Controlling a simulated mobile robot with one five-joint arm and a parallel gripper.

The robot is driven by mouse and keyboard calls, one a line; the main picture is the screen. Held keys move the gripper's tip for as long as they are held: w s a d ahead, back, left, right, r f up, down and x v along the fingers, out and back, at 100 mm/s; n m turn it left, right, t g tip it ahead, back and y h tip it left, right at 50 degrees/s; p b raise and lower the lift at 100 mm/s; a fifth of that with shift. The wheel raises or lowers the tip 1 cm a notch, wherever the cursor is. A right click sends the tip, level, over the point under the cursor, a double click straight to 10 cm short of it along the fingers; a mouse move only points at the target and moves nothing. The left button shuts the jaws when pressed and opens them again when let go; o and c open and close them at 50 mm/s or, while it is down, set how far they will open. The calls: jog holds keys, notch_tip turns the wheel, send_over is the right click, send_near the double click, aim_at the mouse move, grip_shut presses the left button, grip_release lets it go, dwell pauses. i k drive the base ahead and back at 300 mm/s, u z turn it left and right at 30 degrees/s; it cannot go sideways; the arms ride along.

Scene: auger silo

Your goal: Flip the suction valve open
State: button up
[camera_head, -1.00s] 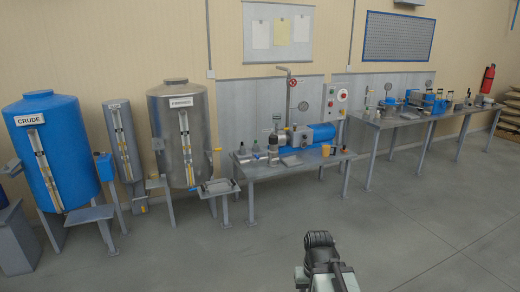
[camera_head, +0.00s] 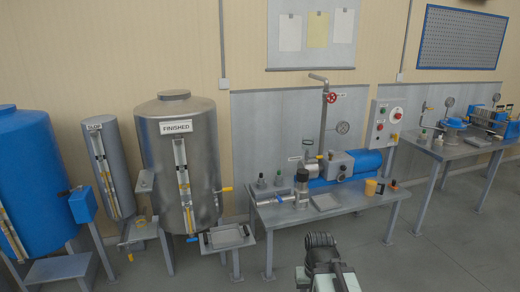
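I cannot tell which fitting is the suction valve; no label for it is readable. The pump (camera_head: 336,165) is a blue and grey unit on the grey bench, with small fittings at its left end. A pipe (camera_head: 322,115) rises behind it with a red handwheel (camera_head: 330,97). A yellow-handled lever (camera_head: 224,189) sticks out at the right of the steel FINISHED tank (camera_head: 176,150). The dark end of my arm, with my gripper (camera_head: 321,240), is at the bottom centre, in front of the bench and apart from everything. Its fingers cannot be made out.
The pump bench (camera_head: 330,206) holds bottles and a yellow cup (camera_head: 370,187). A control box (camera_head: 386,124) hangs behind it. A tray stand (camera_head: 228,237), a SLOP tank (camera_head: 110,165) and a blue tank (camera_head: 35,175) stand left. The floor (camera_head: 430,255) at front right is clear.

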aim_at(278, 197)
jog(key=i, duration=0.45)
jog(key=z, duration=0.7)
jog(key=i, duration=1.9)
jog(key=u, duration=3.7)
jog(key=i, duration=1.05)
jog(key=z, duration=0.05)
